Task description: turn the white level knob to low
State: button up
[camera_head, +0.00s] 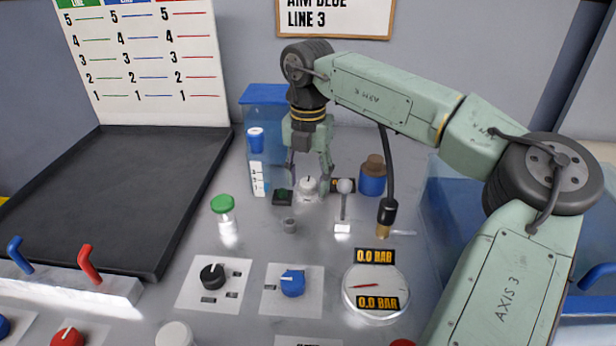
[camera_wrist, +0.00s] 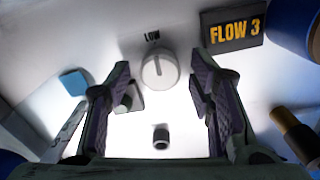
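The white level knob (camera_wrist: 158,72) is round and pale, with a dark pointer line facing up toward the LOW label (camera_wrist: 152,37) in the wrist view. It also shows in the head view, where the knob (camera_head: 307,186) sits on the grey panel below my gripper (camera_head: 309,170). In the wrist view my gripper (camera_wrist: 161,75) is open, one finger on each side of the knob, with visible gaps. The fingers do not appear to touch it. Any other labels around the knob are not readable.
A FLOW 3 display (camera_wrist: 236,32) stands right of the knob, with a lever (camera_head: 344,200) and blue bottle (camera_head: 373,180) nearby. A small grey post (camera_head: 289,225) stands in front.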

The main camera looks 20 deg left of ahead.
aim_at(308, 183)
notch_tip(308, 183, up, 12)
dwell(0.7)
jog(key=shift+s+f, duration=0.1)
dwell(0.3)
